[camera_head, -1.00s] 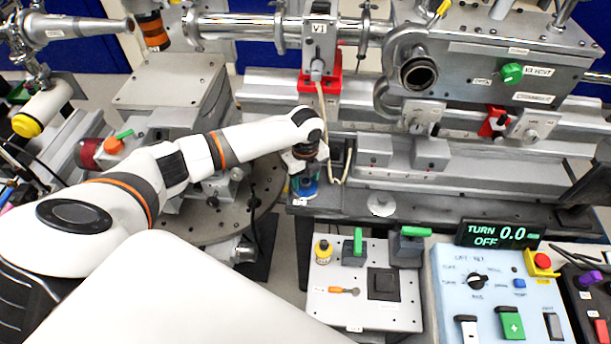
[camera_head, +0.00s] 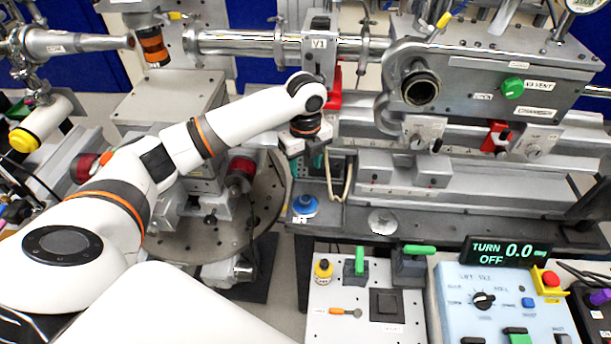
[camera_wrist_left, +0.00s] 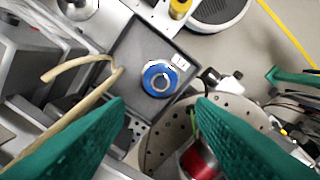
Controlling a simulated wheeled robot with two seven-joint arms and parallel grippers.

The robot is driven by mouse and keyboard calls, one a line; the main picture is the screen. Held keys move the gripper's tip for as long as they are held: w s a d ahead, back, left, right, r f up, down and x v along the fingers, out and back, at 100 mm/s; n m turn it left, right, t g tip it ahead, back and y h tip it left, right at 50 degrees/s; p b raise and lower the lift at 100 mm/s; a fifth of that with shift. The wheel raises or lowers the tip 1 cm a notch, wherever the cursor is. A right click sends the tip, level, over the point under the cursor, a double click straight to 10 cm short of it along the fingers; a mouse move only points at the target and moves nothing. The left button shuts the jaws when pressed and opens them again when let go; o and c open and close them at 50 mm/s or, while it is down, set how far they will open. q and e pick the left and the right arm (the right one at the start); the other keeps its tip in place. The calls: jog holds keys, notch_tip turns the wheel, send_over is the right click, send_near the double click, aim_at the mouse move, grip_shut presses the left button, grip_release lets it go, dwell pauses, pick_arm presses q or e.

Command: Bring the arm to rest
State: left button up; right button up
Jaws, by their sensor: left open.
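My left arm (camera_head: 177,150) comes in from the left, its white links ringed with orange. My left gripper (camera_head: 306,165) points down above the dark bench, open, with nothing visible between its teal fingers. A round blue object (camera_head: 305,205) with a pale centre stands below it on the bench corner. In the left wrist view the gripper (camera_wrist_left: 161,108) shows both teal fingers spread wide. The blue object (camera_wrist_left: 160,78) lies beyond the tips, framed by the gap and apart from them. My right gripper is in neither view.
The V1 valve (camera_head: 319,50) and its red bracket (camera_head: 334,90) stand close behind the gripper. A looped beige cable (camera_head: 346,180) hangs just to its right. A round perforated plate (camera_head: 255,215) lies left and below. A control panel (camera_head: 450,290) sits at front right.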

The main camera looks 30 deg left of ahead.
pick_arm(q)
jog(key=shift+r, duration=0.25)
dwell(0.3)
